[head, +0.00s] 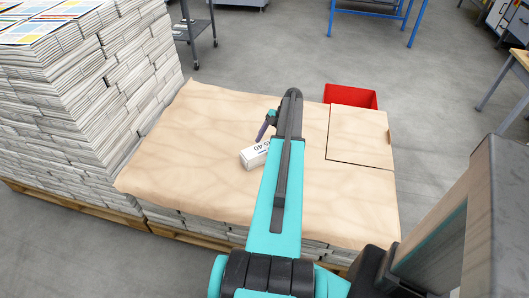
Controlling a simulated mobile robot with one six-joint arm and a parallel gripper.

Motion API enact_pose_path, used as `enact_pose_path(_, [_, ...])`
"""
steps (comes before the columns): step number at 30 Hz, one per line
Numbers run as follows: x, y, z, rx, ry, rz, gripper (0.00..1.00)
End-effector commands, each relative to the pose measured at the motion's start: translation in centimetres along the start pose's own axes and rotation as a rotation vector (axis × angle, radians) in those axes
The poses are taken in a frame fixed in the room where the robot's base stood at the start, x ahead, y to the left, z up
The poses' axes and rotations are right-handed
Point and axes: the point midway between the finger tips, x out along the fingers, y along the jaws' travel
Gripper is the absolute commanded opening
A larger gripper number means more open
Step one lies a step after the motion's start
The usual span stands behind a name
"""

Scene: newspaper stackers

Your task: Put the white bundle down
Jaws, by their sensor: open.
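The white bundle (254,155) is a small white block with dark print. It rests on the brown paper sheet (220,125) that covers a low stack on a pallet. My gripper (261,134) is at the end of my teal arm, just above and beside the bundle. One dark finger shows, pointing down near the bundle's top; the other finger is hidden. My gripper is open. My arm hides the bundle's right end, and I cannot tell whether a finger touches it.
A tall stack of newspapers (75,105) stands on a pallet at the left. A square brown board (360,137) lies on the sheet's right part. A red bin (351,96) stands behind it. The sheet's left and front parts are clear.

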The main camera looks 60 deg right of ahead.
Motion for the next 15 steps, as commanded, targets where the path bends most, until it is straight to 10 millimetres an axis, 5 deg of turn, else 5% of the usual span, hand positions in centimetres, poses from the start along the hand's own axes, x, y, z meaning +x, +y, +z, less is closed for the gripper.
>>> enact_pose_path(15, [0.78,-0.02,-0.05,0.000,0.001,-0.001,0.75])
